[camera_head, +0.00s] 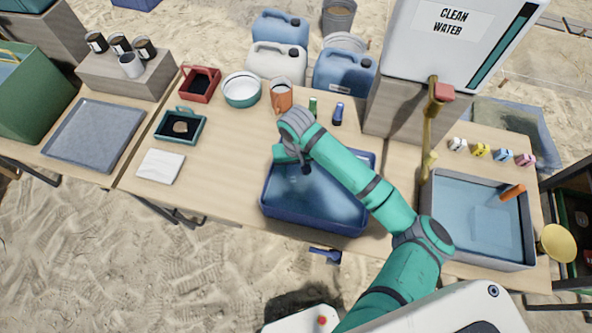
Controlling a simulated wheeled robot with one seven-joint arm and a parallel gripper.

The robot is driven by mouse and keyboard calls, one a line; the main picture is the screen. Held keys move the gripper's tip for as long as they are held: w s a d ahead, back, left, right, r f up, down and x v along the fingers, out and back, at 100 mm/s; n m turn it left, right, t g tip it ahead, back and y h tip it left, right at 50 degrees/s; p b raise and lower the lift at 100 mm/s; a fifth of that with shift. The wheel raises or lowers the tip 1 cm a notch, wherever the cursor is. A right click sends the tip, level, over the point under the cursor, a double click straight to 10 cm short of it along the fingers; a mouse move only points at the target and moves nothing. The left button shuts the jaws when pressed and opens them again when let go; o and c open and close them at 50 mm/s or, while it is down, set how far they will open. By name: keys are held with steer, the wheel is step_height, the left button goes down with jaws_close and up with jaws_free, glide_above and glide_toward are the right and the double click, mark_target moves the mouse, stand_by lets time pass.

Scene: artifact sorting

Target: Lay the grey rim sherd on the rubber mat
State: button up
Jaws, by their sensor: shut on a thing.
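My gripper (304,171) points down over the blue basin (318,228), which holds bluish water. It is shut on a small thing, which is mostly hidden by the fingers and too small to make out. I cannot tell whether it touches the water. I cannot pick out the grey rim sherd for certain. A flat grey slab with a raised edge (94,134) lies on the left table; it may be the rubber mat, and it is bare.
A grey sink (430,200) is at right.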

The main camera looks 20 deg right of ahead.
steer(key=shift+f, duration=0.1)
steer(key=o, duration=1)
steer(key=shift+o, duration=0.2)
